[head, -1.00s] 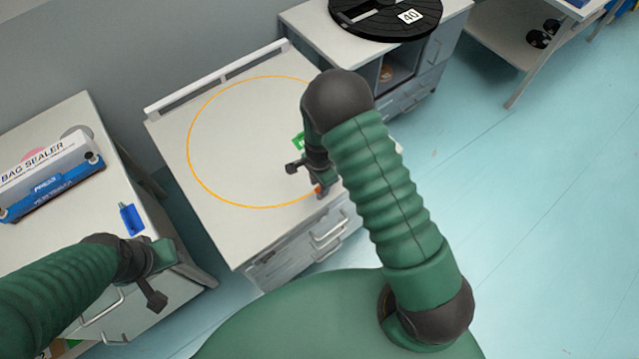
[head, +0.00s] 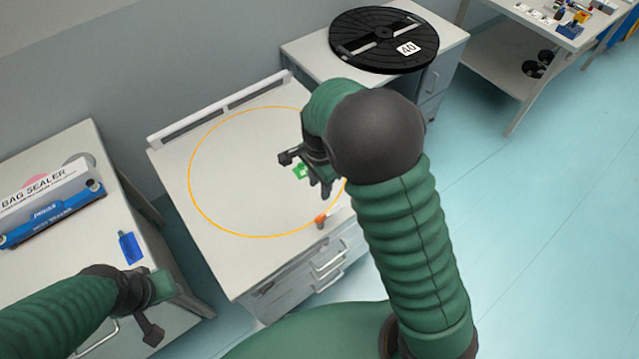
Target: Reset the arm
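My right gripper (head: 306,174) is over the right part of the middle table (head: 225,180), its fingers spread apart with nothing seen between them. A small green item (head: 299,171) shows on the table just beside the fingers, partly hidden by them. My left gripper (head: 158,310) is at the lower left, in front of the left table's front edge. One dark finger shows clearly, and I cannot tell how far apart its fingers are.
An orange circle (head: 190,190) marks the middle tabletop. An orange-tipped item (head: 321,219) lies near its front edge. A bag sealer (head: 50,205) and a blue item (head: 130,247) are on the left table. A black reel (head: 384,45) labelled 40 lies on the cabinet behind.

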